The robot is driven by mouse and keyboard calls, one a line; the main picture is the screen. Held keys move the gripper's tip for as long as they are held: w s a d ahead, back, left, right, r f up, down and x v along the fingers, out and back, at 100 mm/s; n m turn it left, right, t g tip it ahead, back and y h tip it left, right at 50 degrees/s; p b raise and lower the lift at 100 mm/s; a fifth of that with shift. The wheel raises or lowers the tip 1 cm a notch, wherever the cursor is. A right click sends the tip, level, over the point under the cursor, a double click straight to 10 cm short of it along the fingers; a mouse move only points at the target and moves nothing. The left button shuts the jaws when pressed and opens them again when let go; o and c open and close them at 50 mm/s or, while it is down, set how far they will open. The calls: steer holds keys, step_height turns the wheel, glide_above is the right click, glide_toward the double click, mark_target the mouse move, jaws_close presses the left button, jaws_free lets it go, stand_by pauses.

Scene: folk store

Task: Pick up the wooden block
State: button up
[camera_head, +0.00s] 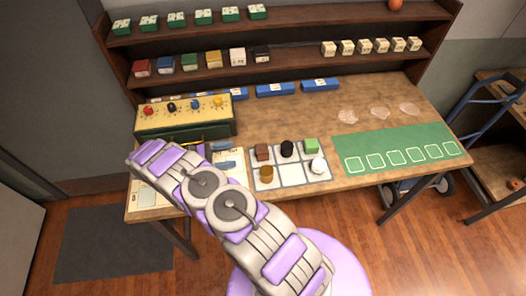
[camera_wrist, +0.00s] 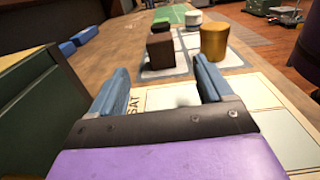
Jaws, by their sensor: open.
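My gripper (camera_head: 228,155) is open and empty, low over a printed sheet to the left of the mat. In the wrist view my gripper (camera_wrist: 161,78) has nothing between its fingers, and a gap separates it from the cube.
A golden-brown cylinder (camera_wrist: 214,42) stands close to the cube's right. A black cylinder (camera_head: 287,148), green block (camera_head: 311,145) and white round piece (camera_head: 318,165) share the mat. A yellow-topped green box (camera_head: 185,117) with knobs stands left. A green mat (camera_head: 400,147) lies right.

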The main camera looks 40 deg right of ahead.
mark_target(265, 148)
steer(key=shift+s+d+r, duration=0.15)
steer(key=shift+s+d, duration=0.6)
steer(key=b+x, duration=0.1)
steer(key=x, duration=0.6)
steer(key=shift+d, duration=0.35)
steer(key=shift+s+d+b, duration=0.2)
steer(key=shift+d+b, duration=0.1)
steer(key=shift+d, duration=0.3)
steer(key=shift+b+x, duration=0.35)
steer(key=shift+x, duration=1.05)
steer(key=shift+s+d, duration=0.15)
steer(key=shift+d, duration=0.4)
steer(key=c, duration=0.3)
steer(key=shift+a, duration=0.4)
steer(key=c, duration=0.6)
steer(key=shift+c, duration=0.8)
steer(key=shift+d, duration=0.15)
